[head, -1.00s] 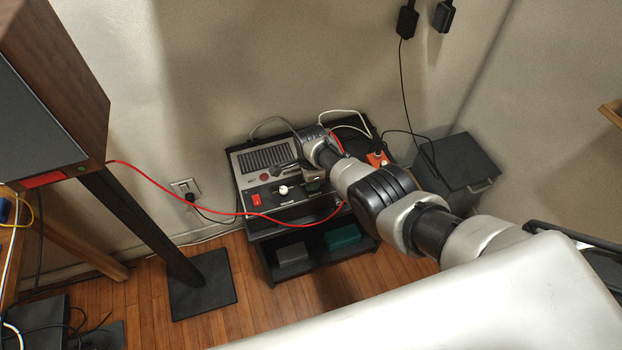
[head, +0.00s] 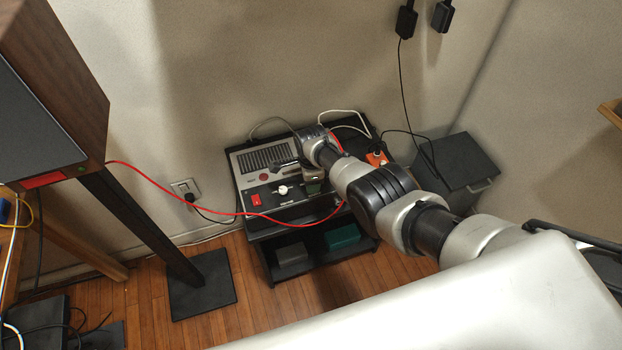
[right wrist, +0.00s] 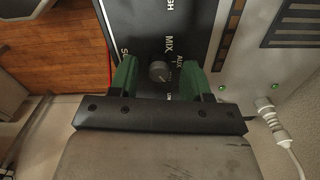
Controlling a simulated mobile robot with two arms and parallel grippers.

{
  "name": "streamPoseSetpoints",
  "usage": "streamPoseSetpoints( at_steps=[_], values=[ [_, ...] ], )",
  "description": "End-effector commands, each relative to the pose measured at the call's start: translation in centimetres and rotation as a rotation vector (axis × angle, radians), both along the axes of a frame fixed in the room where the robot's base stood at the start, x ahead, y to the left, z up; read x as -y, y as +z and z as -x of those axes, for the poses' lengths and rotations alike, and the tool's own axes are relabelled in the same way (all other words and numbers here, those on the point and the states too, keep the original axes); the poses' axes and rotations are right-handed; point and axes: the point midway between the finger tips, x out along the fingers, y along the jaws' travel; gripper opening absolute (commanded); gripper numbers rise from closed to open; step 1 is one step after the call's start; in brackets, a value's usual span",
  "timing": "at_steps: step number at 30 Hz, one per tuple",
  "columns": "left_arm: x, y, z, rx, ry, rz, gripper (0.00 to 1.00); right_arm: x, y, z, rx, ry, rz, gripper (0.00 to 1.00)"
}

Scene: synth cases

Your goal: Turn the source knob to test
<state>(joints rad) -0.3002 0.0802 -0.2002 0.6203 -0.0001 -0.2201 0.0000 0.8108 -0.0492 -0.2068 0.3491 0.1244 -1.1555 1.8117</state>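The dark grey knob (right wrist: 159,71) sits on a black panel printed with MIX, AUX and a partly hidden word beginning SO. My right gripper (right wrist: 161,78) is open, with one green finger on each side of the knob and a visible gap to both. The knob's pointer direction is hard to make out, and no TEST label shows. In the head view the grey and black device (head: 262,162) stands on a dark shelf unit. My right gripper (head: 312,184) is over its right part and hides the knob there. My left gripper is not in view.
A white knob (head: 283,190) and a red switch (head: 256,200) are on the device's front, left of my gripper. A red cable (head: 200,207) runs across in front. An orange box (head: 377,159) is to the right. A white plug (right wrist: 268,112) is close to the gripper.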

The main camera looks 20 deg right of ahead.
Motion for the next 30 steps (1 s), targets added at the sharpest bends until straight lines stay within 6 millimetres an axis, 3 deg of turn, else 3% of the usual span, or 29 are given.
streamPoseSetpoints(
  at_steps=[8,18,25,30],
  values=[
    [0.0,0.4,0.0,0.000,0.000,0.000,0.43,-0.1,0.4,0.1,-0.002,0.001,-0.001,0.48],
    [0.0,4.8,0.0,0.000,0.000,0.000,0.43,0.0,6.5,0.1,0.001,0.000,-0.002,0.48],
    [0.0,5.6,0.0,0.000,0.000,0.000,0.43,0.0,9.6,0.0,0.001,-0.001,-0.002,0.48],
    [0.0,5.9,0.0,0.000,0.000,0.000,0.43,0.0,10.6,0.1,-0.002,-0.001,-0.001,0.48]
  ],
)
